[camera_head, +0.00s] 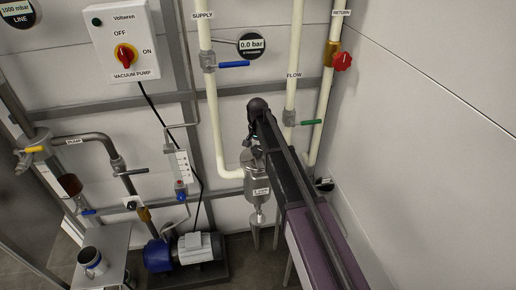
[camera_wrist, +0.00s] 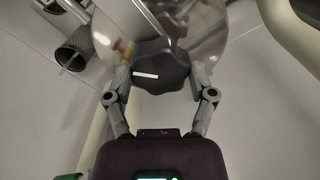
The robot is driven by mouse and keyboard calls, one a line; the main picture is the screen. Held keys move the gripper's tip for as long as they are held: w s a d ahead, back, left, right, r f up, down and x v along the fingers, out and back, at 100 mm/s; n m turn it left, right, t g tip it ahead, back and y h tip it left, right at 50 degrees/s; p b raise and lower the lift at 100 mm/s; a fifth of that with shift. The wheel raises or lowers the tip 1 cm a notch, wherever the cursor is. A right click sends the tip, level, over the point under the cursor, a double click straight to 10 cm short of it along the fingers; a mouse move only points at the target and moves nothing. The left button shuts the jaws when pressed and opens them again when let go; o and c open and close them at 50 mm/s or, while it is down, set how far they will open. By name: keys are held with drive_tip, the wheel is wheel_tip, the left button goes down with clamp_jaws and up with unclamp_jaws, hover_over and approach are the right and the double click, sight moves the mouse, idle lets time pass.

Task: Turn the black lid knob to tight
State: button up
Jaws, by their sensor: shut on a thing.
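The black lid knob (camera_wrist: 155,66) shows in the wrist view as a dark, lobed knob with a short white mark on its face. It sits in front of a shiny round metal lid (camera_wrist: 212,28). My gripper (camera_wrist: 160,76) has one finger on each side of the knob and is shut on it. In the head view my gripper (camera_head: 254,146) is at the top of a small steel tank (camera_head: 257,183) with a label. The arm comes in from the lower right. The knob cannot be made out in the head view, where my arm and gripper cover that spot.
White pipes (camera_head: 293,70) run down the wall around the tank. A green-handled valve (camera_head: 308,122), a blue-handled valve (camera_head: 232,64) and a red valve knob (camera_head: 342,61) are on them. A pump (camera_head: 190,250) stands on the floor at lower left. A wall (camera_head: 430,140) closes off the right side.

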drive_tip(key=m, duration=0.4)
drive_tip(key=shift+w+m, duration=0.1)
drive_tip(key=shift+m, duration=1.9)
drive_tip(key=o, duration=1.1)
drive_tip(key=shift+c, duration=0.2)
